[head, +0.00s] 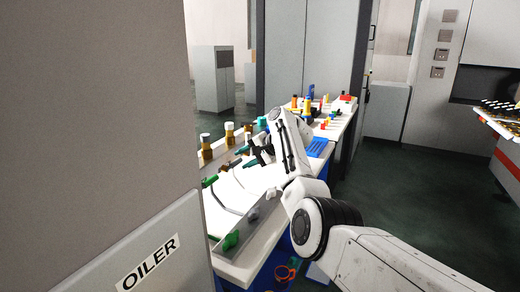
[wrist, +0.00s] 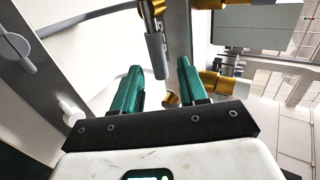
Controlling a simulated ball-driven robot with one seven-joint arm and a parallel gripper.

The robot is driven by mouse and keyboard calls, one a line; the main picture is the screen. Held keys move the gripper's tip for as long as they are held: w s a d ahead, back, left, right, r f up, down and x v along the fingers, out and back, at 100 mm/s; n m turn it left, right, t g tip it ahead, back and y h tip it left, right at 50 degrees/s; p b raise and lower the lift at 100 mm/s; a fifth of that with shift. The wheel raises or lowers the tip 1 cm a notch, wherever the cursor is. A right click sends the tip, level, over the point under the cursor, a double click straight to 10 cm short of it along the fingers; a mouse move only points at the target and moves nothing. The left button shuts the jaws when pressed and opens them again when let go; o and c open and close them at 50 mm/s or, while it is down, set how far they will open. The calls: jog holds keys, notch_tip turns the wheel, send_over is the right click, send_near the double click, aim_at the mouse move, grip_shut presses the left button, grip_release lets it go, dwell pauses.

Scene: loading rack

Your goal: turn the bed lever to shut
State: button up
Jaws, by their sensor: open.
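My gripper (head: 258,153) is over the white bench, near a row of brass valves (head: 229,133). In the wrist view my gripper (wrist: 160,68) has its two green fingers spread apart. A grey lever (wrist: 156,56) hangs from a brass fitting (wrist: 149,12) and appears in the gap between the fingers. I cannot tell its distance or whether a finger touches it. No label shows which lever is the bed lever. In the head view my gripper and arm hide part of the valve row.
A grey cabinet marked OILER (head: 150,262) fills the left. The white bench (head: 262,240) holds a green-ended handle (head: 209,181) and, farther back, a blue tray (head: 318,148) and small coloured items. Another brass fitting (wrist: 222,84) is right of the fingers. The floor at right is open.

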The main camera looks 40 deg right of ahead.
jog(key=v, duration=0.6)
jog(key=shift+s+d, duration=0.15)
jog(key=shift+s, duration=0.15)
jog(key=shift+r, duration=0.1)
